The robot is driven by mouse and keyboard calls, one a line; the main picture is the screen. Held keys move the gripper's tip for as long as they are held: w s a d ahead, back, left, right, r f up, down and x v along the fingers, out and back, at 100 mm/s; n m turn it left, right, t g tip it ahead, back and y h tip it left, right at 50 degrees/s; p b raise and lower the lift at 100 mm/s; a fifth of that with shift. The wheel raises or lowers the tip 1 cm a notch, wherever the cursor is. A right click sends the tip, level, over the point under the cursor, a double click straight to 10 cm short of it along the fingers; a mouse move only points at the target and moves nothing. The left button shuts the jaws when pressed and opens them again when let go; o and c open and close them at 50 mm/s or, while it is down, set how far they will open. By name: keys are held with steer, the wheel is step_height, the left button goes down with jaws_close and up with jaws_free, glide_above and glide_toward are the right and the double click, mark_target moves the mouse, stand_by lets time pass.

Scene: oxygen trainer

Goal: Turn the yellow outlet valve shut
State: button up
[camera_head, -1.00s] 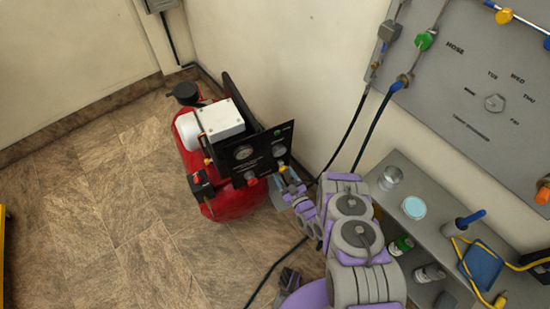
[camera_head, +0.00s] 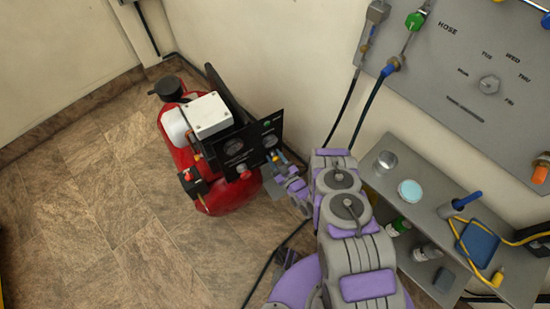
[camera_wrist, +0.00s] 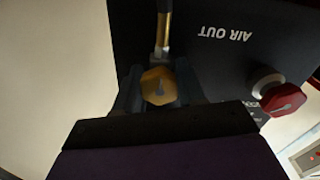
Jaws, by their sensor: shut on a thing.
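The yellow outlet valve (camera_wrist: 158,86) shows in the wrist view as a yellow, faceted knob below a brass fitting, in front of a black panel marked "AIR OUT". My gripper (camera_wrist: 159,92) has its dark fingers on either side of the knob and is shut on it. In the head view, my gripper (camera_head: 284,168) is at the right part of the black panel (camera_head: 250,143) of the red compressor (camera_head: 222,196). The valve is mostly hidden there by the gripper.
A red knob (camera_wrist: 284,98) sits right of the valve in the wrist view. A grey shelf (camera_head: 440,222) with a cup, bottles and tools stands right of my arm. A grey wall board (camera_head: 470,70) is above it. Tiled floor (camera_head: 90,210) is clear at left.

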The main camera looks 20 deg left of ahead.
steer(key=shift+s, duration=0.1)
steer(key=c, duration=0.3)
steer(key=m, duration=0.4)
steer(key=shift+d+f+m, duration=0.1)
steer(key=shift+m, duration=0.3)
steer(key=shift+c, duration=0.2)
steer(key=o, duration=1.1)
steer(key=shift+c, duration=0.2)
